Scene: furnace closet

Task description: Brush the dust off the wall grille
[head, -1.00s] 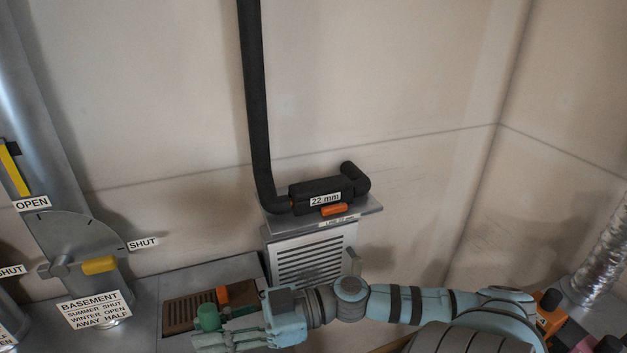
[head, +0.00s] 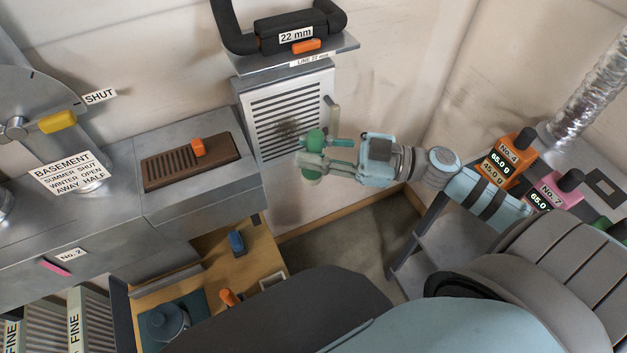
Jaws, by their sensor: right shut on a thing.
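The wall grille (head: 288,112) is a pale slatted panel low on the back wall, under the grey shelf. A dark dusty smudge (head: 285,130) covers part of its middle and lower slats. My right gripper (head: 312,156) is shut on a rounded green thing (head: 313,173), which looks like the brush; the fingers hide its middle, and I see no bristles. They are at the grille's lower right in the picture; I cannot tell whether the green thing touches the grille. My left gripper is out of view.
A small lever (head: 331,113) stands out at the grille's right edge. Above is the shelf (head: 300,60) with a black pipe. A metal duct with a brown slotted register (head: 190,160) lies left. Orange (head: 510,160) and pink (head: 557,190) weights stand right.

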